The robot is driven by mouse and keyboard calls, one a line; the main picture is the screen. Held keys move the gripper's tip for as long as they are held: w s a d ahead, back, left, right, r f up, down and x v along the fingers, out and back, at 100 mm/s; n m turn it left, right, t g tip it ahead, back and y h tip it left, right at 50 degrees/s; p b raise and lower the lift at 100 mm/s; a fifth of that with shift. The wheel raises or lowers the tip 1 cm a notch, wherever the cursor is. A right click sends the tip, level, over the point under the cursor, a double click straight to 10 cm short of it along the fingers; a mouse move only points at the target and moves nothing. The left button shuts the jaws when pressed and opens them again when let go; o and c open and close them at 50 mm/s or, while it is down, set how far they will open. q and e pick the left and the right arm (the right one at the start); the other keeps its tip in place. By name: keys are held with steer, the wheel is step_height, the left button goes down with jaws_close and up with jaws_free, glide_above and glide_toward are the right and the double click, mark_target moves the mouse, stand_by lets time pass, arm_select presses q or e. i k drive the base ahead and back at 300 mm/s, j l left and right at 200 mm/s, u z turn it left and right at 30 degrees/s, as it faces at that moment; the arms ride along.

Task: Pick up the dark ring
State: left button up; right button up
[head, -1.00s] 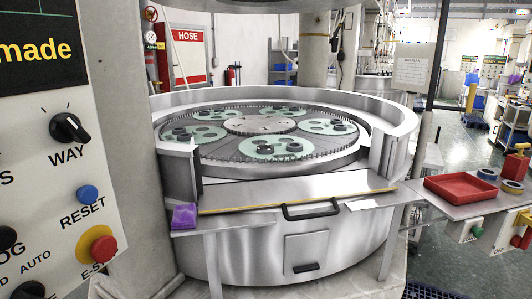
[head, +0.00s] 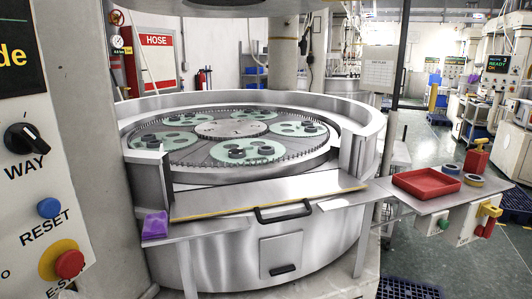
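Several dark round pieces (head: 237,153) lie on the pale green carrier discs of the round lapping machine (head: 215,165). More dark pieces show on the left carrier (head: 140,143) and the right carrier (head: 300,130). They are small in the head view, and I cannot tell which one is the dark ring. Neither of my grippers is in view.
A red tray (head: 425,190) sits on the metal side shelf (head: 405,205), with a red container (head: 476,160) behind it. A purple block (head: 155,224) rests at the machine's front left. A control panel (head: 35,215) stands close on the left. Open floor shows at the right.

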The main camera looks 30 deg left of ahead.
mark_target(234, 154)
steer(key=i, duration=0.25)
steer(key=i+u, duration=0.35)
steer(key=i+l+u, duration=0.1)
steer(key=u, duration=0.25)
steer(key=i+l+u, duration=0.15)
steer(key=u, duration=0.2)
steer(key=i, duration=0.05)
